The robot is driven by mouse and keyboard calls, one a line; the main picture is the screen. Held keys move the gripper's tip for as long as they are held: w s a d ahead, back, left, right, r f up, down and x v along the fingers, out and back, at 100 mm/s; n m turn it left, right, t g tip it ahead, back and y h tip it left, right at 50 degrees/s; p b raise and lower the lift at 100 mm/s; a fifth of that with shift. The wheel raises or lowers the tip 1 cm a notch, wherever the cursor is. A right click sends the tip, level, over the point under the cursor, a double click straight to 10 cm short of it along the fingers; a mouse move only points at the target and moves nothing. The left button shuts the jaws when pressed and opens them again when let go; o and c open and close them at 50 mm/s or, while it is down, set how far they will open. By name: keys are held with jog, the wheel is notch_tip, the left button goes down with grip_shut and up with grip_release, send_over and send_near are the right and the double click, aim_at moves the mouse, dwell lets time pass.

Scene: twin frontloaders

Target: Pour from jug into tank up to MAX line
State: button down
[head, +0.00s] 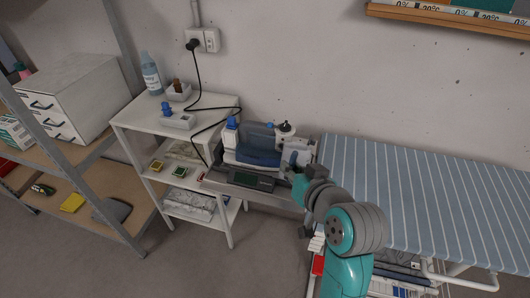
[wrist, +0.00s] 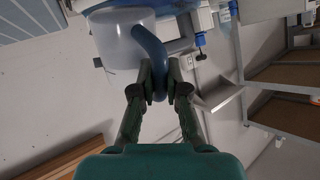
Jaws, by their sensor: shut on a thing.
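In the wrist view my gripper (wrist: 159,88) is shut on the blue curved handle of a translucent whitish jug (wrist: 116,42). The jug is just beyond the fingertips; I cannot read its level. In the head view my gripper (head: 292,172) is at the right side of a white appliance with a translucent blue tank (head: 256,157). The jug is hard to separate from the appliance there. No MAX line is legible, and I cannot tell the liquid level in the tank or whether liquid flows.
A dark-screened box (head: 250,181) sits in front of the appliance. A striped ironing board (head: 420,200) lies to the right. A black cord runs from the wall socket (head: 203,40).

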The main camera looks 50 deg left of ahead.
jog(key=shift+w+r, duration=0.1)
jog(key=shift+r, duration=0.25)
dwell(0.5)
jog(key=shift+f, duration=0.1)
dwell(0.5)
jog(key=shift+f+t+y, duration=0.3)
jog(key=shift+f+t, duration=0.1)
jog(key=shift+f, duration=0.45)
jog(key=shift+n, duration=0.3)
jog(key=shift+s+d, duration=0.1)
jog(key=shift+s, duration=0.15)
jog(key=shift+s+d+r+n+t+y, duration=0.2)
jog(key=shift+s+d+n+t+y, duration=0.2)
jog(key=shift+s+y, duration=0.2)
jog(key=shift+s+d+r+n+t+y, duration=0.25)
jog(key=shift+s+d+y, duration=0.2)
jog(key=shift+s, duration=0.3)
jog(key=shift+s+d+r+n+t+y, duration=0.15)
jog(key=shift+s+d+n+t+y, duration=0.25)
jog(key=shift+s+y, duration=0.2)
